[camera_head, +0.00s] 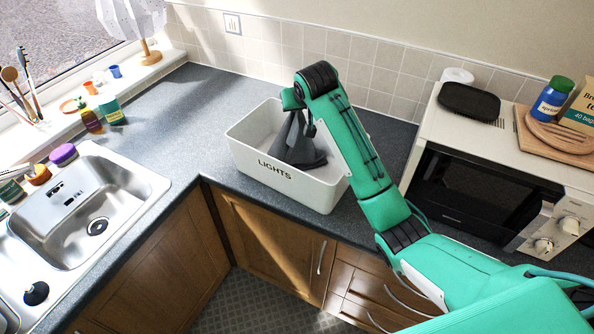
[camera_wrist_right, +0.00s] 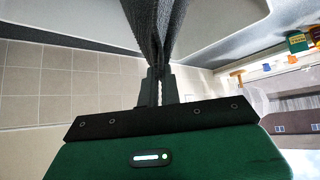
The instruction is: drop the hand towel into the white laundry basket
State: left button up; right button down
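The white laundry basket (camera_head: 246,160), marked "LIGHTS", stands on the counter in the corner. The dark grey hand towel (camera_head: 298,150) hangs inside its opening, its lower end spread out within the walls. My right arm reaches over the basket from the right. In the right wrist view my right gripper (camera_wrist_right: 160,88) is shut on the towel (camera_wrist_right: 155,30), which is bunched between the fingers. In the head view my forearm partly hides the fingers and the basket's right side. My left gripper is not in view.
A microwave (camera_head: 480,190) stands right of the basket with a black tray (camera_head: 468,102) on top. A steel sink (camera_head: 95,200) is at left. Bottles (camera_head: 88,117) and a lamp (camera_head: 148,52) stand by the window. The counter left of the basket is clear.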

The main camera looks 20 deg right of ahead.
notch_tip(320, 180, down, 9)
jog(key=b, duration=0.2)
jog(key=shift+r, duration=0.15)
jog(key=c, duration=0.9)
grip_release()
jog(key=shift+c, duration=0.2)
jog(key=shift+r, duration=0.1)
notch_tip(320, 180, up, 12)
jog(key=p, duration=1.1)
jog(key=shift+p, duration=0.35)
